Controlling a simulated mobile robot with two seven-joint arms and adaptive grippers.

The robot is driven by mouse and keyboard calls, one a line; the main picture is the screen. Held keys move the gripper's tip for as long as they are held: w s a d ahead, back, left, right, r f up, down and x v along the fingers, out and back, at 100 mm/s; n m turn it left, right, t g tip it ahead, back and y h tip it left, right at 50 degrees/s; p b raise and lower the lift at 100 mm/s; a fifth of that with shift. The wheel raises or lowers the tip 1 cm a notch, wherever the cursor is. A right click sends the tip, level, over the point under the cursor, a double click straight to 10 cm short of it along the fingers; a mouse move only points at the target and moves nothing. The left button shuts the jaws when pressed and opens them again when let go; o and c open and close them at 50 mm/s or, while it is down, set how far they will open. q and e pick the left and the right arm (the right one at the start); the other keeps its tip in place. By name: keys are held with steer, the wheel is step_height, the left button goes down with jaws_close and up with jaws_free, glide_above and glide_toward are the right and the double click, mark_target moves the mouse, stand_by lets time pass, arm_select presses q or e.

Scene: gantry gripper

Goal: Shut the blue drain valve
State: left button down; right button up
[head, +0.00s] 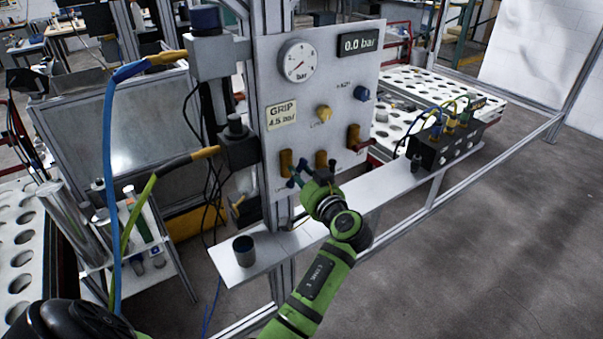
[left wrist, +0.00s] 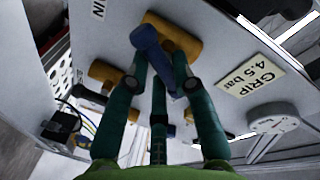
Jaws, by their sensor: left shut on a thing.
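The blue drain valve's handle (left wrist: 150,50) shows in the left wrist view, on a brass body (left wrist: 182,38) fixed to the grey panel. In the head view its brass body (head: 286,163) is the leftmost in the low row, and the handle is mostly hidden by my fingers. My left gripper (head: 299,175) reaches up to it from the lower right. Its teal fingers (left wrist: 158,75) are shut on the blue handle, with fingers on both sides of it. The handle looks angled across the body; I cannot tell the exact angle. My right gripper is out of view.
Two more brass valves (head: 321,160) (head: 353,138) sit just right, the farther one with a red handle. Above are a yellow knob (head: 324,113), a blue knob (head: 362,93), a dial gauge (head: 297,61) and a display (head: 358,42) reading 0.0 bar. A shelf (head: 290,240) runs below.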

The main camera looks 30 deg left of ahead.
arm_select(q)
steer(key=shift+f+m+g+p, duration=0.1)
steer(key=shift+m+g+p, duration=0.55)
steer(key=shift+m, duration=0.85)
steer(key=shift+f+m+g+p, duration=0.1)
steer(key=shift+m+g+p, duration=0.25)
steer(key=shift+m+p, duration=0.8)
steer(key=shift+m+g+p, duration=0.4)
steer(key=shift+m+g, duration=0.1)
steer(key=shift+m, duration=1.35)
steer(key=c, duration=1)
jaws_free()
steer(key=shift+c, duration=0.2)
